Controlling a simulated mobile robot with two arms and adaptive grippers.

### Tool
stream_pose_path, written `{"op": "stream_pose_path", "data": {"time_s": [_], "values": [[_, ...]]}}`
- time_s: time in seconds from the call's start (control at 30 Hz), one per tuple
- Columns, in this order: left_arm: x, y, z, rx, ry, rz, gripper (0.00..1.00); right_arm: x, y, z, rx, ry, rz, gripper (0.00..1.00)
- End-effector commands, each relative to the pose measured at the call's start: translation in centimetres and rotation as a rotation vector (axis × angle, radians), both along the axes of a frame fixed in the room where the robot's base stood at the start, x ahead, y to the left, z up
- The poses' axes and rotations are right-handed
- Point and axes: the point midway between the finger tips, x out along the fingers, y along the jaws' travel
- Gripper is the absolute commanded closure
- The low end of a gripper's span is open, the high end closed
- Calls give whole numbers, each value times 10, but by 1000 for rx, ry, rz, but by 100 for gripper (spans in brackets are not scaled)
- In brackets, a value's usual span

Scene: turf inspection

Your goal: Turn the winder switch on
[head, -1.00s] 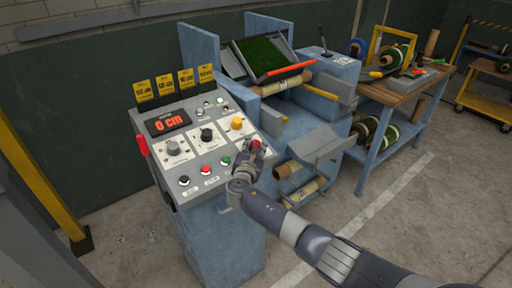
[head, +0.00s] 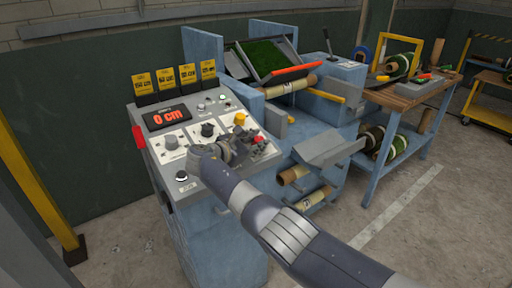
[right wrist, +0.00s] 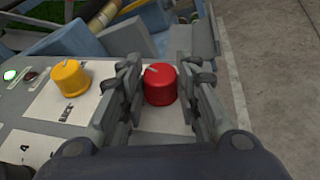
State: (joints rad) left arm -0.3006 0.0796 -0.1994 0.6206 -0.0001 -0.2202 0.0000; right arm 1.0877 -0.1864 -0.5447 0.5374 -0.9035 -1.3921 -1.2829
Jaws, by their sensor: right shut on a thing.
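The control panel (head: 190,108) stands at the left in the head view. A red knob (right wrist: 160,86) sits between the two fingers of my right gripper (right wrist: 162,72) in the right wrist view. It has a white pointer line, tilted toward the upper left. The gripper is shut on this knob. In the head view my right gripper (head: 260,143) is at the panel's right edge and hides most of the knob. A yellow knob (right wrist: 70,77) is left of the gripper. I cannot read which control is labelled winder. My left gripper is not in view.
A machine with green turf (head: 263,59) stands behind. A wooden workbench (head: 392,98) is at the right. Open floor lies in front.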

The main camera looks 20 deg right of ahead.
Motion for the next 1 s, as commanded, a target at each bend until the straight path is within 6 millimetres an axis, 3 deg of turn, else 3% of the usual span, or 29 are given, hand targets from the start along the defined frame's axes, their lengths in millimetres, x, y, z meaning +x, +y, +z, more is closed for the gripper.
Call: {"op": "stream_pose_path", "data": {"time_s": [0.5, 0.53, 0.6, 1.0], "values": [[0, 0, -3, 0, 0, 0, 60, 1, -1, 1, 3, -1, -12, 93], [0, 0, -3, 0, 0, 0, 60, 1, -1, 2, 3, -2, -11, 65], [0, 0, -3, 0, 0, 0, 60, 1, -1, 2, 3, -2, -11, 49], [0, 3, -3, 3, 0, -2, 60, 0, 2, 1, 4, 0, -9, 49]]}}
